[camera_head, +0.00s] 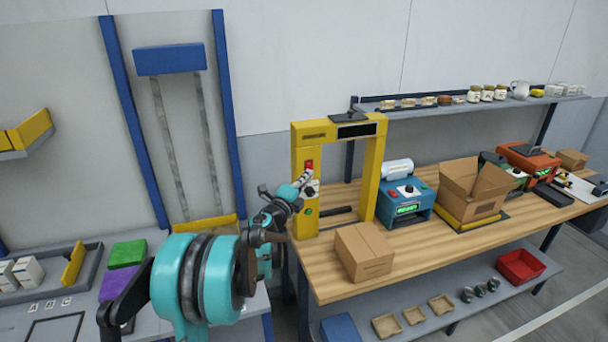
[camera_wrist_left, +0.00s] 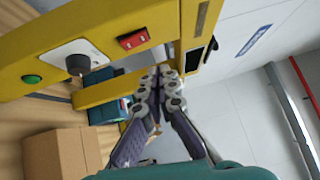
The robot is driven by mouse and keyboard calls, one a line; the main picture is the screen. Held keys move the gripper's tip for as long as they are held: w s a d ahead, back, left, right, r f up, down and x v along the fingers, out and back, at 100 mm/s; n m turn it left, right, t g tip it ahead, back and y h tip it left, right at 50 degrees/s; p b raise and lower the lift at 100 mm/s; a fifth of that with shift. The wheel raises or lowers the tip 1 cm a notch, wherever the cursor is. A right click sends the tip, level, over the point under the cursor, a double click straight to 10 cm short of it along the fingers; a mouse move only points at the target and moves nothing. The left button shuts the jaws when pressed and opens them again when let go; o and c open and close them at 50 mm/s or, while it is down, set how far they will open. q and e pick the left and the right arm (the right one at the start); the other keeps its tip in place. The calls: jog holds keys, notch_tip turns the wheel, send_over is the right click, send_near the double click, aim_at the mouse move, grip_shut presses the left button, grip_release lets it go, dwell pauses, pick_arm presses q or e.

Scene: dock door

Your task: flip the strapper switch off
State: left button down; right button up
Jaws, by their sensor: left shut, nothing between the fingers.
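The strapper (camera_head: 376,150) is a yellow arch standing on the wooden bench. Its left post carries a red rocker switch (camera_head: 309,165), a knob and a green button. In the left wrist view the red switch (camera_wrist_left: 133,39) shows plainly on the yellow post, above the black knob (camera_wrist_left: 77,64) and the green button (camera_wrist_left: 32,79). I cannot tell which side of the rocker is pressed. My left gripper (camera_head: 307,178) is shut and empty, in front of the post just below the switch in the head view. Its fingertips (camera_wrist_left: 163,72) appear beside the switch in the wrist view; contact is unclear. My right gripper is not in view.
A closed cardboard box (camera_head: 363,253) sits on the bench in front of the strapper. A blue machine (camera_head: 404,204) and an open carton (camera_head: 470,192) stand to the right. A shelf (camera_head: 420,108) with jars runs behind. A grey side table with trays is at left.

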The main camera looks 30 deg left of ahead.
pick_arm(q)
jog(key=s, duration=0.7)
jog(key=shift+d+p, duration=0.25)
jog(key=shift+p, duration=0.1)
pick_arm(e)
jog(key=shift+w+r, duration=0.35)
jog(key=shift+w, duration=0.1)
pick_arm(q)
jog(key=shift+r, duration=0.1)
